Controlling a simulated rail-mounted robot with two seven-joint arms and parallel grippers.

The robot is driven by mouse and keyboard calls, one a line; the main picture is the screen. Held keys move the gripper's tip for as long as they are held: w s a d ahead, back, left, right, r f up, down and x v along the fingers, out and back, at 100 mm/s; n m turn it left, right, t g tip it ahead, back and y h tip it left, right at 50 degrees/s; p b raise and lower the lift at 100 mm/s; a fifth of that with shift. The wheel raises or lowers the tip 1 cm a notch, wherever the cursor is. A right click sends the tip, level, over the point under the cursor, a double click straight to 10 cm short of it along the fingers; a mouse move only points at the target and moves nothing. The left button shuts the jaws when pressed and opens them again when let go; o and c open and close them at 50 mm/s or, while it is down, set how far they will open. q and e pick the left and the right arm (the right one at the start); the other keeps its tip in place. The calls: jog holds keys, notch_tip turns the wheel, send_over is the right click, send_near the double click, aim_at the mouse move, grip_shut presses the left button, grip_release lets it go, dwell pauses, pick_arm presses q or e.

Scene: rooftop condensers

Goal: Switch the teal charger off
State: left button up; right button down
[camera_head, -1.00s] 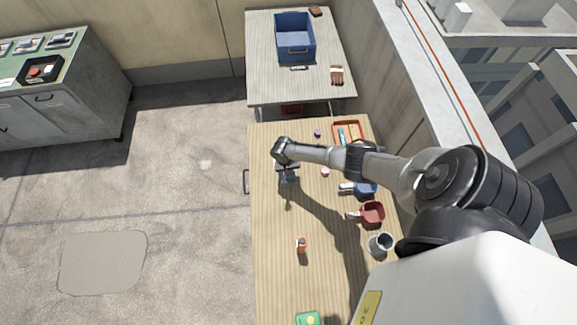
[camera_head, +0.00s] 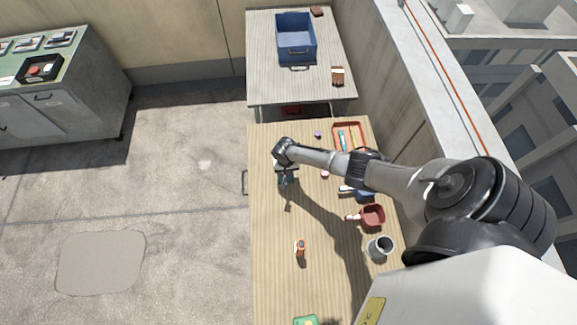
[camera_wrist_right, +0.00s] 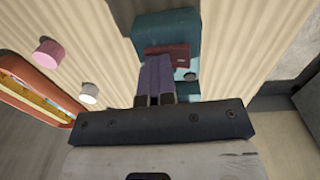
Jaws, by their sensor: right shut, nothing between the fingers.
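The teal charger (camera_wrist_right: 166,28) shows in the right wrist view, directly ahead of my right gripper (camera_wrist_right: 158,60). A dark red part (camera_wrist_right: 180,55) sits on its face, and a small dark round knob (camera_wrist_right: 190,76) is beside the fingers. My right gripper is shut and empty. Its fingertips overlap the red part in the picture; I cannot tell if they touch it. In the head view my right gripper (camera_head: 284,182) is over the wooden table, and the charger is mostly hidden beneath it. My left gripper is not in view.
On the wooden table (camera_head: 270,270) are a red tray (camera_head: 364,139), a red pan (camera_head: 372,215), a grey mug (camera_head: 379,247), a small orange object (camera_head: 300,249) and a green item (camera_head: 305,321). A pink cylinder (camera_wrist_right: 49,53) stands left of the charger. A blue bin (camera_head: 296,37) is on the far table.

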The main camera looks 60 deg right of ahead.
jog(key=shift+a+f, duration=0.2)
jog(key=shift+a, duration=0.05)
jog(key=shift+w+a, duration=0.2)
jog(key=shift+w, duration=0.05)
jog(key=shift+r+p, duration=0.35)
jog(key=shift+p, duration=0.05)
jog(key=r+p, duration=0.4)
jog(key=shift+w+d+r+p, duration=0.1)
jog(key=shift+d+r+p, duration=0.15)
jog(key=shift+r+p, duration=0.1)
notch_tip(320, 180, up, 9)
jog(key=p, duration=0.1)
dwell(0.3)
